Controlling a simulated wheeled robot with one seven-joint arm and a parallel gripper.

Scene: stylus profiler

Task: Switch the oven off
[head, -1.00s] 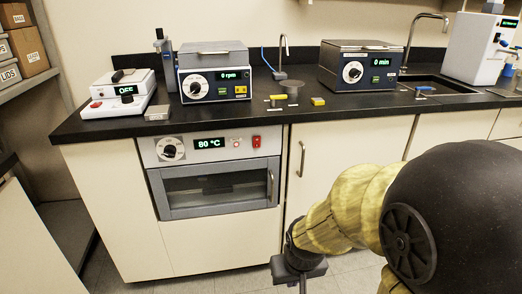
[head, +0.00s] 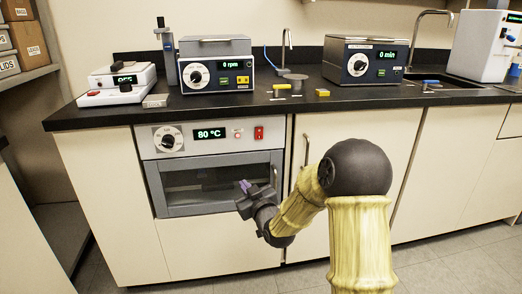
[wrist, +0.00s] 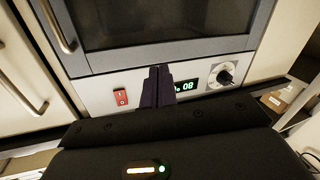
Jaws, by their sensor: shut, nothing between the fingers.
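The oven (head: 215,195) is built into the cabinet under the counter. Its display (head: 209,134) is lit and reads 80 °C. A red rocker switch (head: 259,133) sits at the right end of the panel, with a small round red-and-white part (head: 238,134) beside it. A white dial (head: 168,139) is at the left end. My gripper (head: 243,186) is shut and empty in front of the oven door, below the panel. The wrist view is turned over; there my fingertips (wrist: 157,71) lie between the red switch (wrist: 120,97) and the display (wrist: 184,87), partly covering the display.
The black counter edge (head: 350,103) juts above the oven panel. A vertical door handle (head: 275,178) is close to my gripper, and a cabinet handle (head: 306,150) stands to its right. Lab devices stand on the counter. The floor before the left cabinets is clear.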

